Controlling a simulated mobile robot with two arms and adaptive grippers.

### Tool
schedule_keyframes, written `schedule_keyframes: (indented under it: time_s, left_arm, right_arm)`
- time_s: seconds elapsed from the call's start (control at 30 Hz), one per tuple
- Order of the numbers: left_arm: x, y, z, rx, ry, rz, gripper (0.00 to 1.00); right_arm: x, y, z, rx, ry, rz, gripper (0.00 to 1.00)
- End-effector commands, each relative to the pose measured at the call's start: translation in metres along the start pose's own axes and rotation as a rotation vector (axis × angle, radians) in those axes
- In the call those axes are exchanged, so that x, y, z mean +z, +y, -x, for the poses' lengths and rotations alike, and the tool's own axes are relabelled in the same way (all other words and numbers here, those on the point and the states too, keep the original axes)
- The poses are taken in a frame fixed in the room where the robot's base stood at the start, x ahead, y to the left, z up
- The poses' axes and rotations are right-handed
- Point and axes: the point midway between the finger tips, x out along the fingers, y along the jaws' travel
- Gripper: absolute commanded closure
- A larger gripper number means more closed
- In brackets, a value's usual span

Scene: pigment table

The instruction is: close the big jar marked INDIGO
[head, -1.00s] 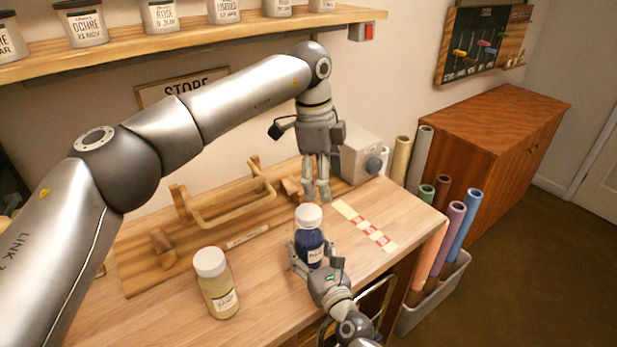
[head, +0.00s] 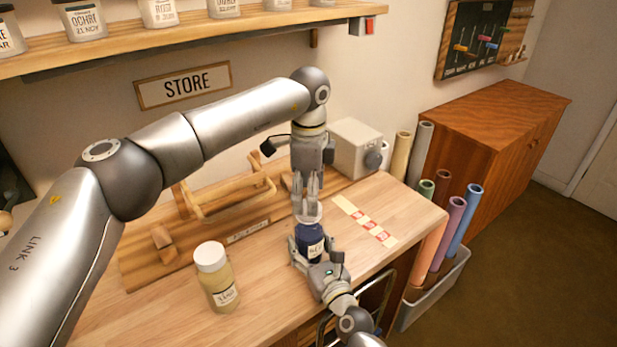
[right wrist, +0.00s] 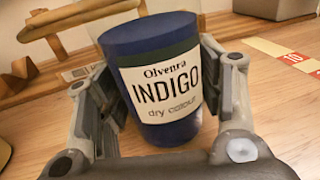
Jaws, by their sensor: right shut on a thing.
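The INDIGO jar (head: 311,243) stands upright on the bench, a dark blue jar with a white label. It fills the middle of the right wrist view (right wrist: 158,85), its label readable. My right gripper (head: 317,260) is shut on its body, with a finger on each side (right wrist: 152,105). My left gripper (head: 307,205) points down directly over the jar, fingertips at the lid. Whether its fingers grip the lid is unclear.
A pale yellow jar with a white lid (head: 217,278) stands to the left. A wooden rack (head: 225,205) lies behind, and a grey box (head: 355,148) stands at the back. A taped strip (head: 364,221) is right of the jar.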

Motion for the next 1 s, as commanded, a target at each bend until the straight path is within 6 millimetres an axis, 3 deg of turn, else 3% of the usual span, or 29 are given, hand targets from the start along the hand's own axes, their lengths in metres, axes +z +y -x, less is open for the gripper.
schedule_keyframes:
  time_s: [0.2, 0.6, 0.93, 1.0]
  left_arm:
    - [0.0, 0.0, -0.025, 0.0, 0.0, 0.0, 0.32]
    - [0.0, 0.0, -0.031, -0.001, 0.0, -0.001, 0.34]
    - [0.0, 0.0, -0.031, -0.001, 0.0, -0.001, 0.76]
    - [0.0, 0.0, -0.031, -0.001, 0.0, -0.002, 0.79]
  right_arm:
    - [0.001, 0.0, 0.0, 0.0, -0.002, 0.0, 1.0]
    - [0.001, 0.0, 0.0, 0.0, -0.002, 0.0, 1.0]
    - [0.001, 0.0, 0.0, 0.0, -0.002, 0.0, 1.0]
    - [0.001, 0.0, 0.0, 0.0, -0.002, 0.001, 1.0]
